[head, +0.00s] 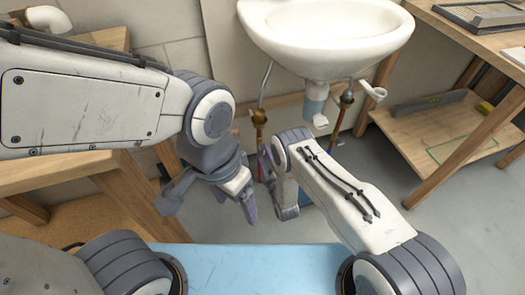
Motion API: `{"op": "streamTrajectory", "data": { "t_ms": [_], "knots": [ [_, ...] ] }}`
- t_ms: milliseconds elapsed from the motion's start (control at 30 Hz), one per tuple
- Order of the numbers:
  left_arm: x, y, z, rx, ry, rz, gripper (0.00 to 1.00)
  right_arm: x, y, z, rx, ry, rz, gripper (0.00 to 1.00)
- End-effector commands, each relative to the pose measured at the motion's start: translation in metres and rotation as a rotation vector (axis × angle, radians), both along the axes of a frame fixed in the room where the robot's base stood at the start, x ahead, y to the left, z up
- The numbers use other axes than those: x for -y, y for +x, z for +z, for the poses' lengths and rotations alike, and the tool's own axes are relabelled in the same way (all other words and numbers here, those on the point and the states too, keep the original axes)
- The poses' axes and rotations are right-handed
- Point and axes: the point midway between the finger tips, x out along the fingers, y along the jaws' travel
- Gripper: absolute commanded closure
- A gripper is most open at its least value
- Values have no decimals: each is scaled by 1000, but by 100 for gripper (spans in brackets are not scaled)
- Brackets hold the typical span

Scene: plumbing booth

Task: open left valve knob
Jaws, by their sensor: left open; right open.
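The left valve (259,118) is a small brass fitting on the pipe below the left side of the white sink (325,38). I cannot clearly make out its knob. The right valve (347,99) has a white knob (373,91) sticking out to the right. My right gripper (266,166) is just below the left valve, pointing away from me and partly hidden by its own wrist; I cannot tell whether it touches the valve or pipe. My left gripper (211,207) is open and empty, lower and to the left, with its fingers spread.
A blue-grey drain trap (315,98) hangs under the sink, with a white piece (320,121) beside it. A wooden bench (80,172) stands left. A wooden table with a lower shelf (415,125) stands right. Grey floor lies between.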

Motion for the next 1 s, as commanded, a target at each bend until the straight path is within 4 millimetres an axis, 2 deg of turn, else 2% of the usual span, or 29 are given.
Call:
{"op": "streamTrajectory", "data": {
  "t_ms": [33,200,400,567,1000],
  "knots": [
    [0,0,9,0,0,0,22,3,-11,3,-5,-2,1,19],
    [0,0,21,0,0,0,22,14,-44,2,-6,-3,1,19],
    [0,0,28,0,0,0,22,22,-71,1,-3,-1,2,19],
    [0,0,30,0,0,0,22,25,-78,1,-2,0,2,19],
    [0,0,29,0,0,0,22,25,-78,0,-1,0,1,19]
  ]
}}
